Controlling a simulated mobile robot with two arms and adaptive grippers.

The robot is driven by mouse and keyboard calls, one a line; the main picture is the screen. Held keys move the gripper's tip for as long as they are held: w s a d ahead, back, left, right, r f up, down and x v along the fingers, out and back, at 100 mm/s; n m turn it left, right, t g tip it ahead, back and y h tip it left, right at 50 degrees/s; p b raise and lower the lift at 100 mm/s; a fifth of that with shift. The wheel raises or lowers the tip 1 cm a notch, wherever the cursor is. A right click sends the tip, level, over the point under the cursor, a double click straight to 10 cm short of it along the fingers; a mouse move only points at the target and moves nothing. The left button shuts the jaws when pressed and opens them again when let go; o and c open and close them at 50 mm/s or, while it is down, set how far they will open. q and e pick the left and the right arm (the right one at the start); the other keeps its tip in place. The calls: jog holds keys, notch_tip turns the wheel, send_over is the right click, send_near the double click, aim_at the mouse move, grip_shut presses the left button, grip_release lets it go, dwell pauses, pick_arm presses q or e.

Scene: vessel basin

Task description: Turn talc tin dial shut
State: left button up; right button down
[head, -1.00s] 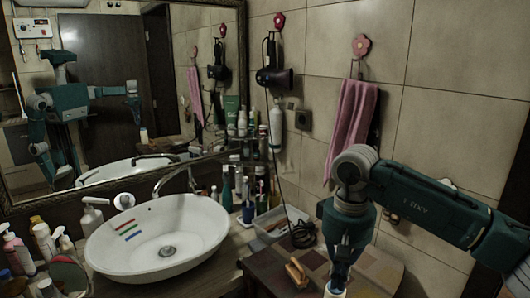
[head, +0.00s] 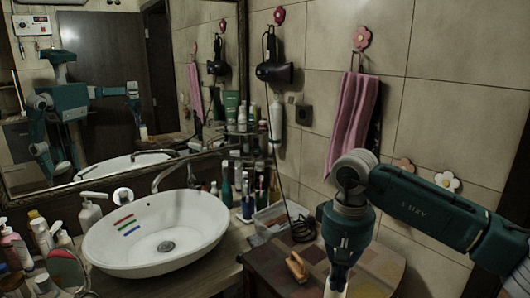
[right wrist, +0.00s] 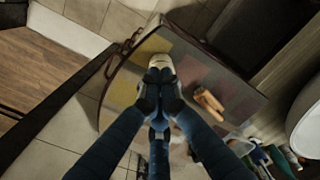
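The talc tin (right wrist: 160,65) shows as a pale, rounded top between and just beyond my right gripper's fingertips in the right wrist view. In the head view only a small pale part of it (head: 336,283) shows under the hand. My right gripper (right wrist: 160,80) points down over the tin, its dark fingers drawn in close around the top and seeming to touch it. The fingers hide most of the tin and its dial, so I cannot read the dial's position. My left gripper is not in direct view.
The tin stands on a patchwork-topped cabinet (head: 384,268). A wooden object (head: 297,266) lies left of the hand. Further left are a clear box (head: 270,220), bottles (head: 247,195) and the white basin (head: 110,255). A pink towel (head: 352,125) hangs on the wall behind.

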jog(key=shift+w+d, duration=0.15)
jog(key=shift+w, duration=0.3)
dwell(0.5)
jog(key=shift+d+b, duration=0.4)
jog(key=shift+d, duration=0.1)
jog(key=shift+w+d, duration=0.1)
jog(key=shift+d, duration=0.2)
jog(key=shift+d, duration=0.1)
dwell(0.3)
jog(key=shift+d, duration=0.1)
dwell(0.3)
notch_tip(320, 180, up, 6)
jog(key=p, duration=0.3)
jog(key=shift+s, duration=0.35)
jog(key=shift+f, duration=0.1)
